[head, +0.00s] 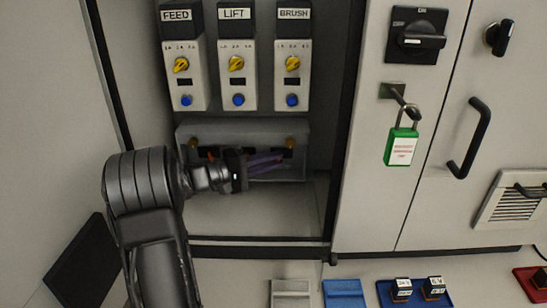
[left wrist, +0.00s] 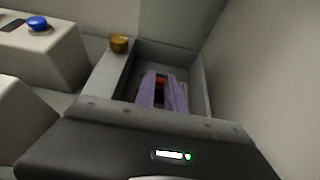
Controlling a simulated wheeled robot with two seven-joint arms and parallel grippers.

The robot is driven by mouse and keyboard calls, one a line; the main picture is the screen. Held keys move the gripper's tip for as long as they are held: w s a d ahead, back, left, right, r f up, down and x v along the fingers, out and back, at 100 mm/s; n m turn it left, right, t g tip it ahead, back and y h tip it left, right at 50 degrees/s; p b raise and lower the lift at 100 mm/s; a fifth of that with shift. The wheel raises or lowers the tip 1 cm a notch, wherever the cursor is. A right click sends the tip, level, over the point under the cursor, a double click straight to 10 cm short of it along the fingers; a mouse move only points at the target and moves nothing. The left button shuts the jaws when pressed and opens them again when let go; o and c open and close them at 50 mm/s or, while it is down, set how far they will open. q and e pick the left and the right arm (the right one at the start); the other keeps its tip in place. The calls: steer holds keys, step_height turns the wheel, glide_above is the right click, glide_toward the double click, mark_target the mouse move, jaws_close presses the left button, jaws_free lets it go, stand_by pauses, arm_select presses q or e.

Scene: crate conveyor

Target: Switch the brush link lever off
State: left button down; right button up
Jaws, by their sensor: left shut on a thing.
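The link box (head: 215,130) is a shallow grey tray with brass knobs, low in the open cabinet under the BRUSH module (head: 293,72). My left gripper (head: 282,158) reaches in from the left, its purple fingers inside the box near its right end. In the left wrist view the fingers are close together around a small orange-red piece (left wrist: 159,82), which I take to be the brush link lever. The fingers and wrist hide most of the lever, so its position cannot be read. My right gripper is not in view.
FEED (head: 182,74) and LIFT (head: 237,74) modules with yellow knobs hang above the box. A brass knob (left wrist: 119,43) stands close to the fingers. The cabinet's right frame is near. A green padlock (head: 401,147) hangs on the panel to the right.

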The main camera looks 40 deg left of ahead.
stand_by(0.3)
arm_select(q)
steer(key=c, duration=1.4)
jaws_free()
